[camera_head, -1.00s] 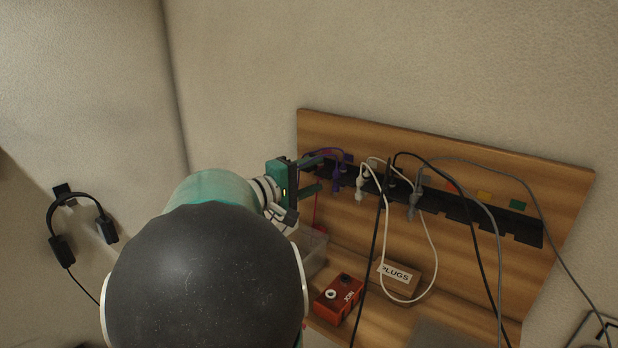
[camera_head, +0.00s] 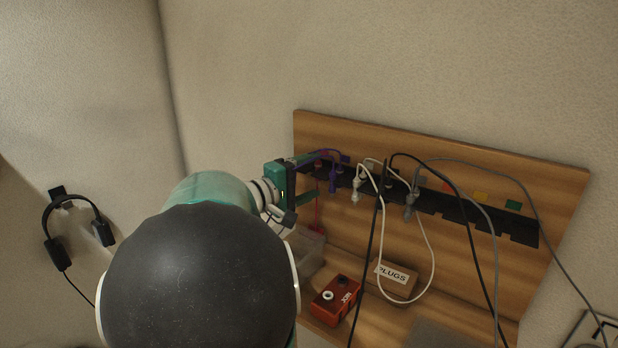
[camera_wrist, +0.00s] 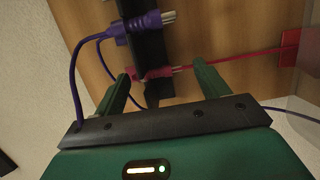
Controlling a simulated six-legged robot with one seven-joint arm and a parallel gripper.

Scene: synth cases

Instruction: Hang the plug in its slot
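The black slotted rack (camera_head: 428,201) runs across the wooden board, and it also shows in the wrist view (camera_wrist: 152,50). A red plug (camera_wrist: 153,73) sits at the rack, with its red cord running right in the wrist view; the red cord also shows in the head view (camera_head: 318,212). My gripper (camera_wrist: 162,72) is open, its two green fingers on either side of the red plug with gaps visible. In the head view my gripper (camera_head: 314,174) is at the rack's left end. Whether the red plug is seated in a slot is unclear.
A purple plug (camera_wrist: 145,25) sits close beside the red one. White (camera_head: 356,190) and grey (camera_head: 411,200) plugs hang farther right, with loose cables in front. A red box (camera_head: 336,300) and PLUGS block (camera_head: 395,279) lie below.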

